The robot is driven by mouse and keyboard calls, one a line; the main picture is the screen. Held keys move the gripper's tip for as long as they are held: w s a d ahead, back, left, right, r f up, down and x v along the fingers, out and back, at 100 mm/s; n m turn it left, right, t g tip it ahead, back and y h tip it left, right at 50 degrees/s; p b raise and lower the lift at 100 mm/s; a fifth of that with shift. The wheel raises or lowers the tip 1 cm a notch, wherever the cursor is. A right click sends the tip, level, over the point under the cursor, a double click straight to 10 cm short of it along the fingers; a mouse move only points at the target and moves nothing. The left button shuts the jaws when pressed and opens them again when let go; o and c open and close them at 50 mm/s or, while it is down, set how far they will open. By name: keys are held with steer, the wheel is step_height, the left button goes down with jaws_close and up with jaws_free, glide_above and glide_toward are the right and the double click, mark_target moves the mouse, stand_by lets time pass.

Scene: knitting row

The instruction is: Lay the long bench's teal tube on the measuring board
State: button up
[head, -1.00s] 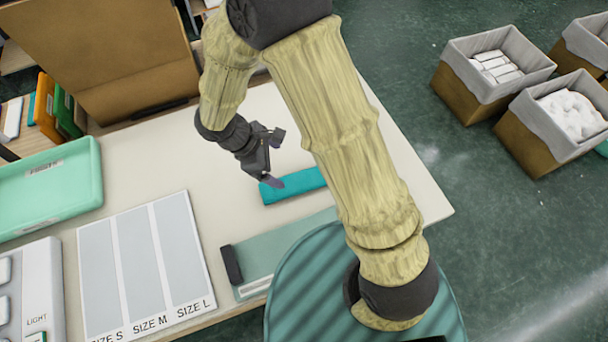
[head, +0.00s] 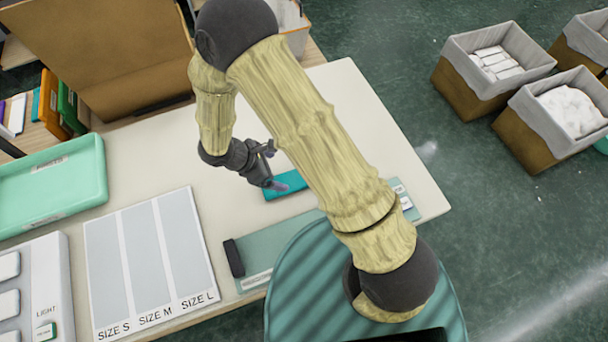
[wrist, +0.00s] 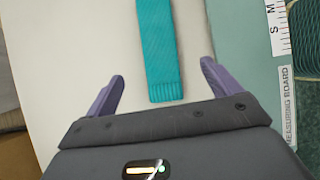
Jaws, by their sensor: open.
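The teal tube (head: 286,187) lies flat on the white bench top, partly hidden behind my arm in the head view. In the wrist view the tube (wrist: 160,50) runs away from me, its ribbed near end lying between and just ahead of my fingertips. My gripper (wrist: 162,80) is open and empty, one purple finger to each side of the tube's line; it also shows in the head view (head: 274,168). The green measuring board (head: 285,243) lies at the bench's near edge, partly under my arm in view. Its lettered label and scale show at right in the wrist view (wrist: 255,60).
A size chart (head: 150,258) lies left of the measuring board. A mint tray (head: 52,190) and a light panel (head: 35,290) are at far left. A cardboard-coloured panel (head: 100,50) stands at the back. Lined bins (head: 550,120) stand on the floor at right.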

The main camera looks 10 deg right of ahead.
steer(key=p, duration=0.1)
glide_above(294, 179)
steer(key=s+a, duration=0.1)
steer(key=a, duration=0.1)
step_height(294, 179, down, 5)
steer(key=shift+a+f, duration=0.1)
steer(key=shift+a+p+x, duration=0.2)
steer(key=shift+p+x, duration=1.2)
steer(key=shift+x, duration=1.15)
steer(key=shift+w+f, duration=0.1)
steer(key=shift+c, duration=0.2)
steer(key=c, duration=1)
